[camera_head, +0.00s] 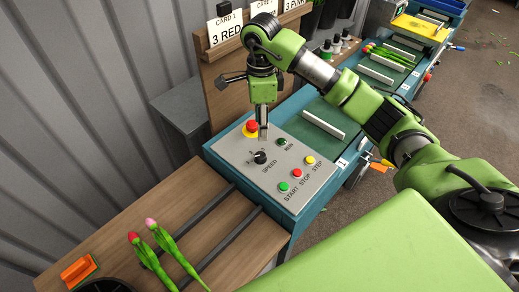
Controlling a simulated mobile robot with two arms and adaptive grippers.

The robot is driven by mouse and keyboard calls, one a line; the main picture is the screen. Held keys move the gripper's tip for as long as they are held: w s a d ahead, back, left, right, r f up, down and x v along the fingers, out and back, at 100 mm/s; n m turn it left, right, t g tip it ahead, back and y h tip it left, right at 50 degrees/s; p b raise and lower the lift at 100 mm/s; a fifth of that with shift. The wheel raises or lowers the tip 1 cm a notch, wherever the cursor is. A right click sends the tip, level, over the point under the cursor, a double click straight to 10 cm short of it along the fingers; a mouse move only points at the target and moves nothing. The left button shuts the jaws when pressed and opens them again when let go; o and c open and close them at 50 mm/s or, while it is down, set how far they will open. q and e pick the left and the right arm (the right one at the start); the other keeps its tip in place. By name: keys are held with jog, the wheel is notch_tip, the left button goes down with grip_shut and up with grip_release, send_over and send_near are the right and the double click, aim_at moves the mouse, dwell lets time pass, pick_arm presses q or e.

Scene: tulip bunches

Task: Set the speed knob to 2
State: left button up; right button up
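The black speed knob (260,157) sits on the grey control panel (232,150), above the word SPEED. Its pointer and the small numbers around it are too small to read. My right gripper (263,132) points down over the panel, its tip just behind the knob in the picture and close to the red emergency button. It appears apart from the knob. Its fingers show as one narrow shape, so I cannot tell whether they are open or shut. My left gripper is not in view.
The panel also bears a red mushroom button (250,128), a RUN lamp (281,142), and START (283,186), STOP (297,173) and STEP (310,160) buttons. Two tulips (160,250) lie front left near an orange object (78,271). A conveyor (322,122) runs behind the panel. A card board (230,50) stands behind.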

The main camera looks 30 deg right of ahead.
aim_at(261, 155)
notch_tip(261, 155, down, 11)
jog(key=p, duration=0.3)
jog(key=shift+s+a+f, duration=0.1)
jog(key=shift+f, duration=0.75)
jog(key=c, duration=1.1)
